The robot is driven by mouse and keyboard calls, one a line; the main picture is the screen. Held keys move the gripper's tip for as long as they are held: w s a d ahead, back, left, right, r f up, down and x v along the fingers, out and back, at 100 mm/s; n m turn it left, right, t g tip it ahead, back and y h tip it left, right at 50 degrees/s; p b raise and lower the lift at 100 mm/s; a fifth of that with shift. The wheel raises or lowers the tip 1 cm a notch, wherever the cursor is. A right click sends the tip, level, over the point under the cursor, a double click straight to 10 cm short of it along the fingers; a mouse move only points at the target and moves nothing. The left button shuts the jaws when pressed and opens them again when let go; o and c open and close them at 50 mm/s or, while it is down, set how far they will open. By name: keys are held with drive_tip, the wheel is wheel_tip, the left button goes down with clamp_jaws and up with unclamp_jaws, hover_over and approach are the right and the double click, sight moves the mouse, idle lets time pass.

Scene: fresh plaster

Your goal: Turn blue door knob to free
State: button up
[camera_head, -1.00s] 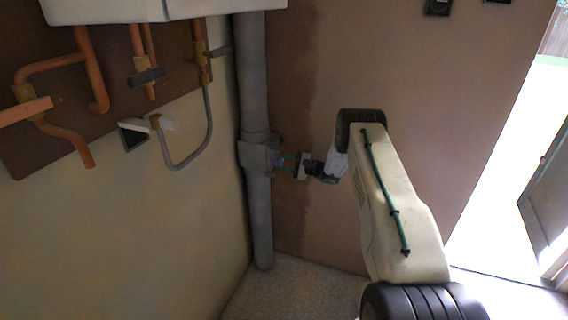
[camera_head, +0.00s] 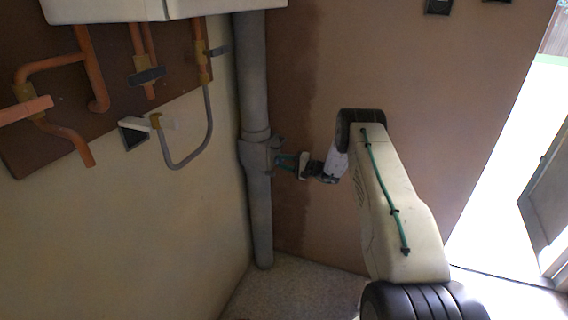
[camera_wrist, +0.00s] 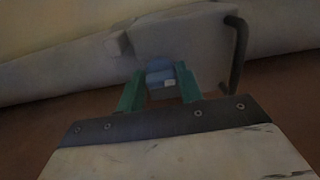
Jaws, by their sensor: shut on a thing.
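The blue knob (camera_wrist: 158,68) sits on the face of a grey box (camera_wrist: 190,42) in the wrist view. My gripper (camera_wrist: 160,84) has its two green fingers on either side of the knob, shut on it. A small pale mark shows on the knob's near end. In the head view the grey box (camera_head: 259,154) is on the grey vertical pipe, and my gripper (camera_head: 281,160) reaches it from the right. The knob is too small and covered to make out there.
A dark bar handle (camera_wrist: 237,55) stands out from the box, right of my gripper. The grey pipe (camera_head: 259,215) runs down the corner. Copper pipes (camera_head: 60,133) and a grey bent hose (camera_head: 190,163) are on the left wall. Speckled floor lies below.

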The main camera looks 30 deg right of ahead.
drive_tip(key=shift+f, duration=0.1)
drive_tip(key=o, duration=0.9)
drive_tip(key=shift+s, duration=0.1)
drive_tip(key=v, duration=0.7)
drive_tip(key=shift+s+d, duration=0.15)
drive_tip(key=shift+s, duration=0.1)
